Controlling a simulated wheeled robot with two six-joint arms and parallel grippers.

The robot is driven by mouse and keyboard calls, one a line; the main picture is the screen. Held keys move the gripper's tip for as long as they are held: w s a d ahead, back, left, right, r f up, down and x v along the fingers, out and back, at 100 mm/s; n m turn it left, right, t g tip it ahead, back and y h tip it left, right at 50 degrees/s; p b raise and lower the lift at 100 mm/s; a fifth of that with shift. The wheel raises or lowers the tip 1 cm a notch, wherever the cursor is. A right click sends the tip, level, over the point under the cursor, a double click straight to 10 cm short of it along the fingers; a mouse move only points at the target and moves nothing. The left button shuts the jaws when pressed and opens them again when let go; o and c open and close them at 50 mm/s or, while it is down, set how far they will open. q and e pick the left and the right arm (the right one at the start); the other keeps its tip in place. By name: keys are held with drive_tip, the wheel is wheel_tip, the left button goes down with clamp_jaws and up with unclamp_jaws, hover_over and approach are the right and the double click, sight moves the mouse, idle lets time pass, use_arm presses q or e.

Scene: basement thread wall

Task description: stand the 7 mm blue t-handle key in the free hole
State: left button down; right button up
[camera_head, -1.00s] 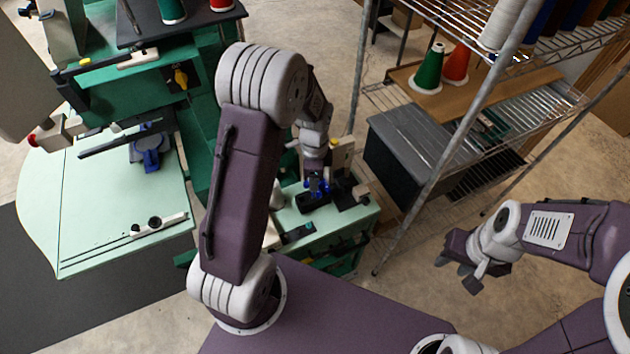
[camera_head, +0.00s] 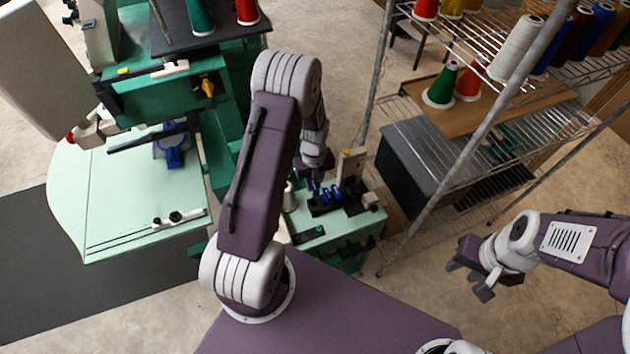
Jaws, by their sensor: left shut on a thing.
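A black key stand (camera_head: 324,210) sits on the pale green top of a small cart in the middle of the view. Several blue t-handles (camera_head: 327,194) show close together at it, small and partly hidden; I cannot tell the 7 mm one by size, and the free hole is not visible. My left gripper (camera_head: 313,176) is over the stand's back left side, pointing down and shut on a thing. Its fingers and what they hold are mostly hidden by the arm. My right gripper (camera_head: 467,281) is open and empty over the floor at the right.
The cart (camera_head: 308,238) also bears a white cone (camera_head: 289,197) and an upright beige block (camera_head: 351,166) beside the stand. A green machine with a pale table (camera_head: 140,195) stands at left. A wire shelf with thread cones (camera_head: 440,85) and its post are at right.

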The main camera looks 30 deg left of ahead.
use_arm(q)
wheel_tip(320, 180, down, 6)
drive_tip(key=b, duration=0.4)
drive_tip(key=shift+b, duration=0.3)
drive_tip(key=shift+f, duration=0.35)
drive_tip(key=shift+f, duration=0.1)
drive_tip(key=shift+f+b, duration=0.75)
drive_tip(key=shift+b, duration=0.05)
drive_tip(key=shift+r, duration=0.1)
drive_tip(key=c, duration=1.3)
unclamp_jaws()
drive_tip(key=shift+o, duration=0.2)
